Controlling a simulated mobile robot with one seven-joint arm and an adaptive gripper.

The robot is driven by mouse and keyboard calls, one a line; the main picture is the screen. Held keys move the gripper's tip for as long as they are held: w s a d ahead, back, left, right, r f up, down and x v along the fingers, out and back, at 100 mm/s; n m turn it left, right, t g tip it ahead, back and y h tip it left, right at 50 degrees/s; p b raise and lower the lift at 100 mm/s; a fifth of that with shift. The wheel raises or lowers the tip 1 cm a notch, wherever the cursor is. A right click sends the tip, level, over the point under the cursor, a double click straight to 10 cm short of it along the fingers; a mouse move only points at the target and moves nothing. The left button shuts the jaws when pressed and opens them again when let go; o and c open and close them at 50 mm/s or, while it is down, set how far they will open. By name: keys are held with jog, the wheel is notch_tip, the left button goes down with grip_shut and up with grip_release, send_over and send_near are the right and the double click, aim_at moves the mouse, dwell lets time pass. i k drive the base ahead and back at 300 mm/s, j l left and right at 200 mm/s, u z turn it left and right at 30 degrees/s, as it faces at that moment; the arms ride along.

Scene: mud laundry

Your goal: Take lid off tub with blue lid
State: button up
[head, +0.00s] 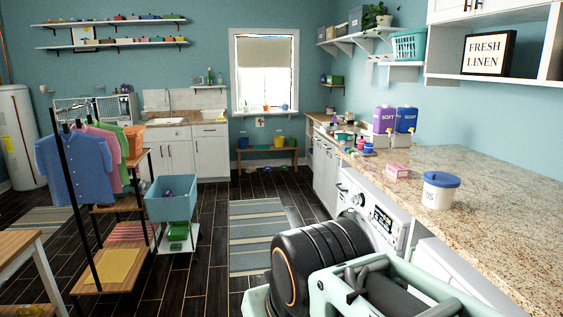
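The white tub (438,197) with dark lettering on its front stands upright on the granite counter at the right. Its blue lid (441,179) sits on top and covers the opening. Nothing touches the tub or the lid. Parts of my own arm, black and pale green, fill the lower middle of the head view, in front of the counter. I cannot make out my gripper's fingers.
The granite counter (500,200) is clear around the tub. A pink box (397,171) lies behind it to the left. White front-loading machines (375,217) are below. A framed sign (488,53) stands on the shelf above.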

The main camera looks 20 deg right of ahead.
aim_at(442, 179)
jog(key=i+z, duration=0.35)
jog(key=i, duration=0.15)
jog(key=i+j+z, duration=0.1)
jog(key=i+z, duration=0.2)
jog(key=i, duration=0.25)
jog(key=i+z, duration=0.35)
jog(key=i+l+z, duration=0.1)
jog(key=z, duration=0.3)
jog(key=i+j+z, duration=0.1)
jog(key=i+z, duration=0.25)
jog(key=k, duration=0.1)
